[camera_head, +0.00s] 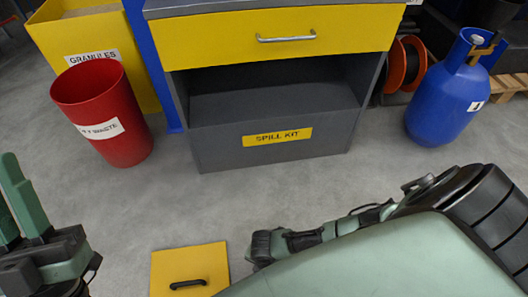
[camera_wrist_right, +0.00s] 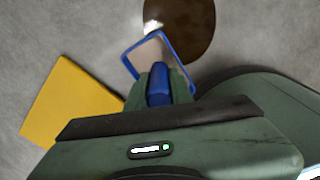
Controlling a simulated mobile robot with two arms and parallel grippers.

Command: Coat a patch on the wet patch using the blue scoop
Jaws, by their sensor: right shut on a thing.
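The blue scoop (camera_wrist_right: 137,72) is in my right gripper (camera_wrist_right: 160,88), which is shut on its blue handle in the right wrist view. The scoop's blue-rimmed pan points away from the gripper, and its inside looks greyish-beige; I cannot tell whether it holds granules. The wet patch (camera_wrist_right: 186,30) is a dark brown spot on the floor at the top, just beyond the scoop. A small bright white spot shows at its left edge. The head view does not show the scoop or patch. My left gripper (camera_head: 14,205) is open and empty at the left edge of the head view.
A yellow lid (camera_head: 215,259) with a black handle lies on the floor. A yellow granules bin (camera_head: 85,37), red waste bin (camera_head: 105,95), spill kit cabinet (camera_head: 225,148) and blue gas cylinder (camera_head: 438,105) stand behind. The middle floor is clear.

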